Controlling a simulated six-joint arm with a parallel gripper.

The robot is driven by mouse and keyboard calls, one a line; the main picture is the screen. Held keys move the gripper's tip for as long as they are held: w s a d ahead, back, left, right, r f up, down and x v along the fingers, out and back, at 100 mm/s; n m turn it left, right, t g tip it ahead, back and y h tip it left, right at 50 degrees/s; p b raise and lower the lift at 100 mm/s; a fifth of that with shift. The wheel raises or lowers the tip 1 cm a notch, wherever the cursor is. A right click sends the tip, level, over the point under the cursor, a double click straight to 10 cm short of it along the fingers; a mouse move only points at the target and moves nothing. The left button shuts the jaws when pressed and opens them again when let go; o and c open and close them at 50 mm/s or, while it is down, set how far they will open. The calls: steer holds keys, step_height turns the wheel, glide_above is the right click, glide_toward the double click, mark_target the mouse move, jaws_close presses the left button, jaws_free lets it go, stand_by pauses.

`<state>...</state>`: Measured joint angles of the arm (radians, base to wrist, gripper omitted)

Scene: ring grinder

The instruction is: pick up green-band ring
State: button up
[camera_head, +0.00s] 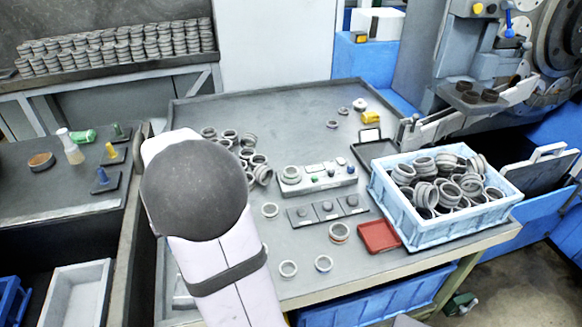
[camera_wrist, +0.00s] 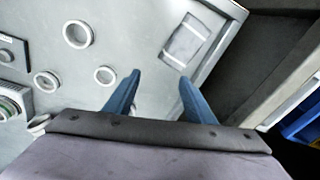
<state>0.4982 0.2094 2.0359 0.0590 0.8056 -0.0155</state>
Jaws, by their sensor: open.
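I cannot clearly make out a green-band ring on the table in the head view. In the wrist view, a ring with some green on it (camera_wrist: 10,108) sits at the left edge, partly cut off. My gripper (camera_wrist: 160,80) shows in the wrist view with two blue fingers apart and nothing between them. It is over the grey table (camera_wrist: 145,45), to the right of several loose rings, the nearest a plain grey ring (camera_wrist: 104,74). In the head view my arm hides the gripper and part of the table.
A blue crate full of rings (camera_head: 392,211) stands at the table's right. A pale rectangular plate (camera_wrist: 186,41) lies near the table edge.

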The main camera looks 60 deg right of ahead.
steer(key=w+d+r+m+t+p, duration=0.1)
steer(key=w+d+r+p, duration=0.1)
steer(key=d, duration=1.3)
steer(key=m+t+h+p, duration=0.1)
steer(key=m+h+p, duration=0.2)
steer(key=p, duration=0.1)
glide_toward(291, 172)
steer(key=shift+p+x, duration=0.85)
steer(key=shift+x, duration=2.6)
steer(key=shift+a, duration=0.15)
steer(key=shift+c, duration=0.4)
steer(key=c, duration=0.8)
